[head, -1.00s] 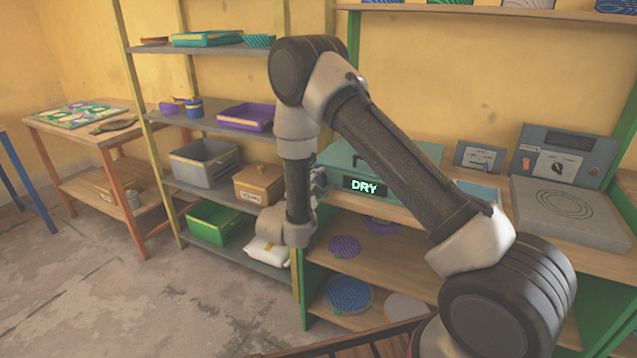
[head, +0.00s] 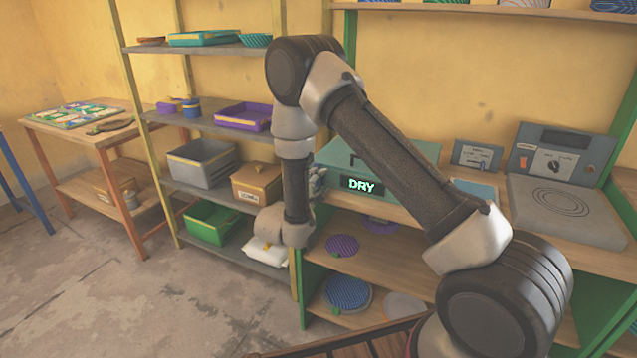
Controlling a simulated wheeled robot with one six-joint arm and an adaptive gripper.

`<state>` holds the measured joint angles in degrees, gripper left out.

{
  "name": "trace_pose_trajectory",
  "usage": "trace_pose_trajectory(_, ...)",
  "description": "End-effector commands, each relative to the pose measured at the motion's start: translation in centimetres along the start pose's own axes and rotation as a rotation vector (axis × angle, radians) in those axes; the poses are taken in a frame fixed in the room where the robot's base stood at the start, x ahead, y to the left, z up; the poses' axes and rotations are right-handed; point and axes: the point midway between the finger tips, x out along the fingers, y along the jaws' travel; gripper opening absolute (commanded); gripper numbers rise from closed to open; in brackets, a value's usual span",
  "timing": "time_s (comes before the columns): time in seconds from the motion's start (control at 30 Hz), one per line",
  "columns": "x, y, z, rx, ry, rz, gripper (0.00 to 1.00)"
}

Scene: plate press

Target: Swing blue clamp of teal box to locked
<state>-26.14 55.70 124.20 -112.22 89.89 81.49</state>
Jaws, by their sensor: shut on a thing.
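The teal box (head: 425,152) sits on the wooden bench top, its lid down, with a lit "DRY" sign on its front. My arm crosses in front of it and hides much of its middle. My gripper (head: 317,184) is small in view at the box's left side, partly hidden behind my wrist. It is shut on the blue clamp there. The clamp is too covered by my gripper and wrist to make out its angle.
A grey hot plate (head: 565,212) and a small control box (head: 476,156) stand right of the teal box. Left is a shelf with a grey bin (head: 203,166), a brown box (head: 256,184) and a green bin (head: 212,224). Purple and blue discs lie below the bench.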

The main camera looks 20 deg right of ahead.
Motion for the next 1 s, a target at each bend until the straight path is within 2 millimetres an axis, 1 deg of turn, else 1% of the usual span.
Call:
trace_pose_trajectory(0.03, -0.36, 0.10, -1.09, 0.012, 0.027, 0.000, 0.20)
trace_pose_trajectory(0.77, -0.36, 0.12, -1.09, 0.011, 0.027, 0.001, 0.19)
trace_pose_trajectory(0.8, -0.36, 0.12, -1.09, 0.011, 0.027, 0.001, 0.49)
trace_pose_trajectory(0.87, -0.36, 0.12, -1.09, 0.012, 0.027, 0.001, 0.60)
trace_pose_trajectory(0.9, -0.36, 0.12, -1.09, 0.012, 0.027, 0.001, 0.63)
trace_pose_trajectory(1.0, -0.36, 0.11, -1.09, 0.012, 0.027, 0.001, 0.64)
